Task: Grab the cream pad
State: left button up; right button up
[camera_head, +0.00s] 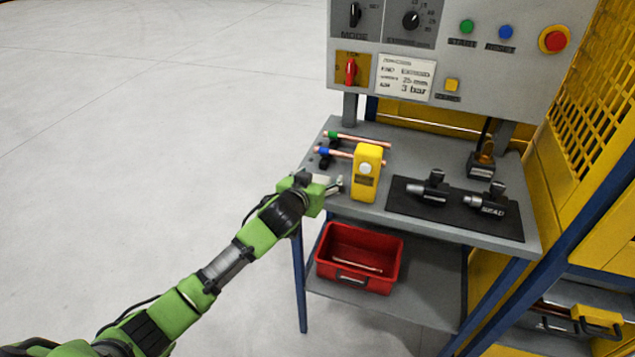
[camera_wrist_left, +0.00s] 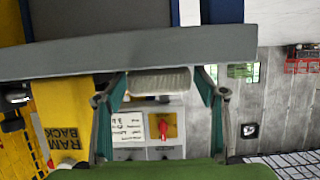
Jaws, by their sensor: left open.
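The cream pad (camera_wrist_left: 160,82) shows in the left wrist view as a pale, flat, ribbed piece beside the grey table edge, between my left gripper's fingers. In the head view a small pale patch (camera_head: 322,179) at the table's left edge appears to be it, partly hidden by my gripper. My left gripper (camera_head: 334,186) is at that edge, left of the yellow block. Its two teal-lined fingers (camera_wrist_left: 160,98) are open on either side of the pad, with gaps showing. My right gripper is not in view.
A yellow block (camera_head: 367,172) with a white button stands close right of the gripper. Copper tubes with green (camera_head: 360,139) and blue (camera_head: 350,155) ends lie behind. A black mat (camera_head: 455,214) with tools is further right. A red bin (camera_head: 359,257) sits on the lower shelf.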

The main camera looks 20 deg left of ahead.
pick_arm(q)
jog(key=c, duration=1.1)
jog(key=shift+c, duration=0.2)
